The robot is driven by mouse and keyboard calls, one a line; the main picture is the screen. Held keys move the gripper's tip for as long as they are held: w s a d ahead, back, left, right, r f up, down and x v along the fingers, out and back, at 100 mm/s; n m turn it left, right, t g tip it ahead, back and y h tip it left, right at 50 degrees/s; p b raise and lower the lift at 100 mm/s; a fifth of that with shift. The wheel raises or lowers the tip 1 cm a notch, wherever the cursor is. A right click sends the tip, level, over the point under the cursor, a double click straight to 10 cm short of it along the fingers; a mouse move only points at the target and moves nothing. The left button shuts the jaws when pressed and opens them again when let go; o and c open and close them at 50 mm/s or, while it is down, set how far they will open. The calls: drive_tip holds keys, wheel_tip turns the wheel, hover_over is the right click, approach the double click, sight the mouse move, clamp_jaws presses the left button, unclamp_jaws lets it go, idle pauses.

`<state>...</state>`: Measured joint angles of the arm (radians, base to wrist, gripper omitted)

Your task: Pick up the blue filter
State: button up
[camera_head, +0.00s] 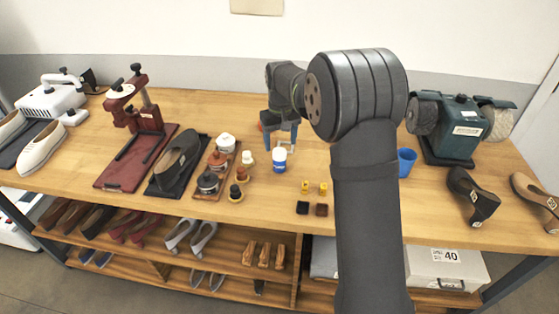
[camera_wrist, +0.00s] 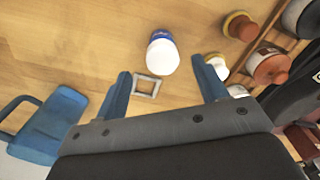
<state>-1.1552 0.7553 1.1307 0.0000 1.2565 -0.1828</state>
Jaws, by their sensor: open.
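I cannot tell for sure which thing is the blue filter. A small white bottle with a blue band (camera_head: 279,161) stands on the table; it also shows in the wrist view (camera_wrist: 163,57), just beyond my fingertips. A thin, pale square frame (camera_wrist: 136,85) lies flat on the table, closer to the left finger. My gripper (camera_head: 281,144) has blue fingers, open and pointing down over this area. In the wrist view my gripper (camera_wrist: 162,68) has nothing between its fingers that it touches. A blue piece with a loop (camera_wrist: 50,125) lies at the left.
Pots and jars (camera_head: 208,182) stand left of the bottle, beside a dark shoe (camera_head: 177,160). Small yellow and dark blocks (camera_head: 321,209) lie in front. A blue cup (camera_head: 406,162) and a green grinder (camera_head: 453,130) stand at the right. My arm hides some table.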

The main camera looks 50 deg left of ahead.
sight(279, 160)
drive_tip(key=f, duration=0.8)
drive_tip(key=shift+a+f, duration=0.2)
drive_tip(key=shift+f, duration=0.2)
drive_tip(key=shift+c, duration=0.5)
drive_tip(key=c, duration=1)
